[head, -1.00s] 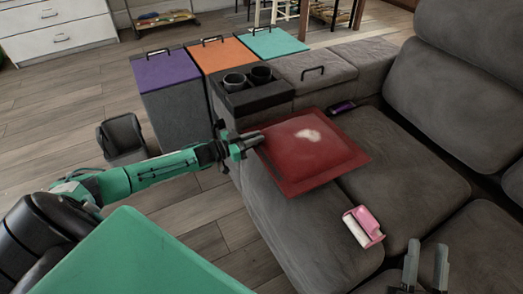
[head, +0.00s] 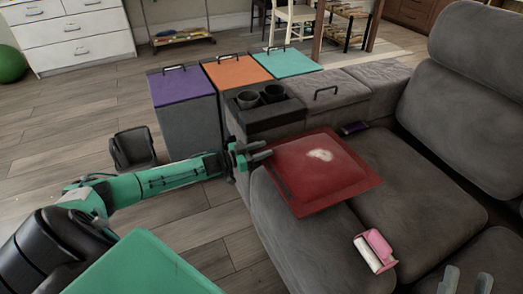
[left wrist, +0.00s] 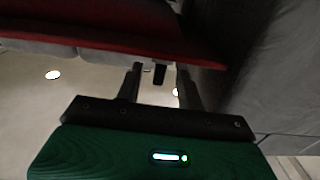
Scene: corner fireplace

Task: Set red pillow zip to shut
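The red pillow (head: 318,172) lies flat on the grey sofa's near-left seat, with a pale patch on its top. My left gripper (head: 266,149) is at the pillow's left corner, fingers apart. In the left wrist view the fingers (left wrist: 160,88) stand open below the pillow's dark red edge (left wrist: 110,38). A small dark tab (left wrist: 160,73), possibly the zip pull, shows between the fingertips; I cannot tell whether they touch it. The zip's state is too small to make out.
The armrest has two dark cups (head: 260,96). Purple, orange and teal lidded bins (head: 182,85) stand behind. A dark open bin (head: 132,148) stands near my left arm.

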